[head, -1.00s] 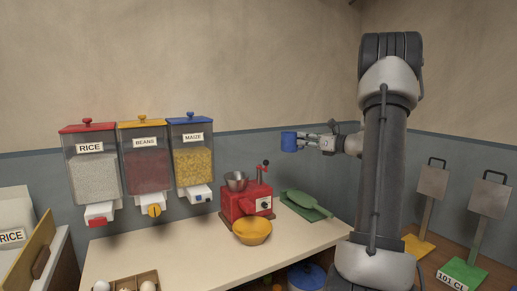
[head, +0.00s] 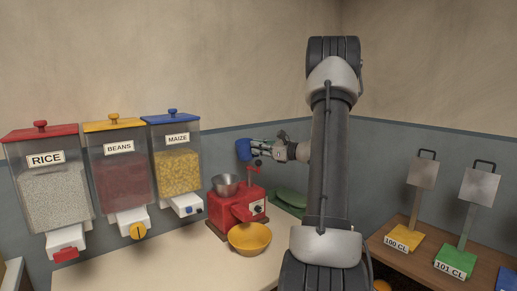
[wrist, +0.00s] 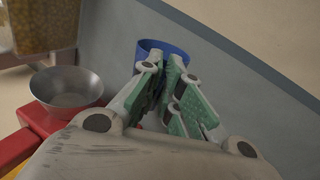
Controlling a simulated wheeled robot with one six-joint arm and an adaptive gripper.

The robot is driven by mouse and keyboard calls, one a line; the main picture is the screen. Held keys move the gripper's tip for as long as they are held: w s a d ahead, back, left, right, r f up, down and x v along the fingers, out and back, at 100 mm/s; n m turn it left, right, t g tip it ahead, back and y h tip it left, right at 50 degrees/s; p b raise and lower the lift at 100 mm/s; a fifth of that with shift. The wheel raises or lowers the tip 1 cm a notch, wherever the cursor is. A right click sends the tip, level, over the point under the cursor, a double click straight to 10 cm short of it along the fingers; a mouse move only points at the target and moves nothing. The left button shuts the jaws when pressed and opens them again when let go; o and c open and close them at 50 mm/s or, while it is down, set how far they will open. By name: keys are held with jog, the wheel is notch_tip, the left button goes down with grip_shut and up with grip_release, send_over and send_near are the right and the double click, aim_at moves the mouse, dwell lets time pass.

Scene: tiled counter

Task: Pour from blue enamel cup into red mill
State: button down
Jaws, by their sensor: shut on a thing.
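The blue enamel cup (head: 243,149) is held in my gripper (head: 262,150), up in the air behind and to the right of the red mill's hopper in the head view. The cup looks tilted there. In the wrist view the cup (wrist: 163,48) is between the fingers of my gripper (wrist: 168,78), and its inside is mostly hidden. The red mill (head: 222,213) stands on the counter with a metal hopper (head: 226,186) on top. The hopper (wrist: 66,90) lies left of the cup in the wrist view. A yellow bowl (head: 250,239) sits in front of the mill.
Rice (head: 55,190), beans (head: 122,178) and maize (head: 176,168) dispensers hang on the wall at left. A green item (head: 290,198) lies behind my arm. Stands with yellow (head: 404,238) and green (head: 455,257) bases are at right. The counter front (head: 165,263) is clear.

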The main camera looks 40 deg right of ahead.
jog(key=s+a+f+n, duration=0.1)
jog(key=a+n, duration=0.2)
jog(key=n, duration=0.4)
jog(key=s+a+f+n, duration=0.1)
jog(key=a+f+n, duration=0.1)
jog(key=n, duration=0.6)
jog(key=s+a+f+n+t+h, duration=0.1)
jog(key=a+n, duration=0.3)
jog(key=n, duration=0.4)
jog(key=shift+s+a+f, duration=0.25)
jog(key=shift+s, duration=0.05)
dwell(1.8)
dwell(0.3)
